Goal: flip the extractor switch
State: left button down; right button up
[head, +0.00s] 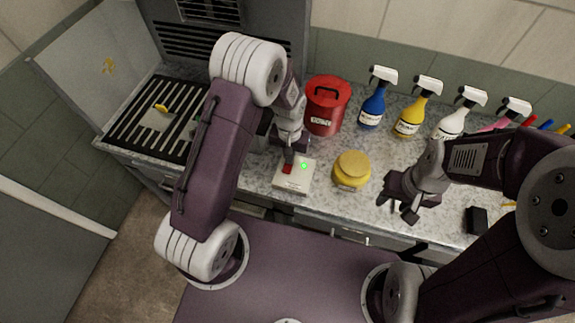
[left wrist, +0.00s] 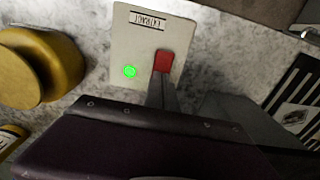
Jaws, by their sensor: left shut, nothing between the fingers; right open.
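The extractor switch box (head: 294,181) is a pale box on the counter with a red rocker and a lit green lamp. In the left wrist view the box (left wrist: 137,45) shows an upside-down label, the green lamp (left wrist: 130,71) and the red rocker (left wrist: 164,61). My left gripper (head: 289,162) is shut and empty, its tip at the red rocker. It also shows in the left wrist view (left wrist: 161,92), its tip overlapping the rocker's near end; I cannot tell if it presses. My right gripper (head: 399,199) is open and empty above the counter, right of the yellow jar.
A yellow jar (head: 351,170) stands right of the box, and a red lidded bin (head: 326,105) behind it. Several spray bottles, including a blue one (head: 373,100), line the back. A slatted grill (head: 158,117) is at left. A black block (head: 476,220) lies at right.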

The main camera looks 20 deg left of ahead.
pick_arm(q)
jog(key=shift+f, duration=0.3)
notch_tip(320, 180, up, 7)
jog(key=p, duration=0.6)
jog(key=shift+r, duration=0.15)
jog(key=shift+f, duration=0.2)
jog(key=s+a+b, duration=0.3)
jog(key=s+b, duration=0.2)
jog(key=s, duration=0.1)
jog(key=s+a+t+b, duration=0.1)
jog(key=s+a+b, duration=0.1)
jog(key=s+b, duration=0.4)
jog(key=shift+s+a+r+n, duration=0.3)
jog(key=shift+s+a, duration=0.1)
jog(key=shift+s, duration=0.15)
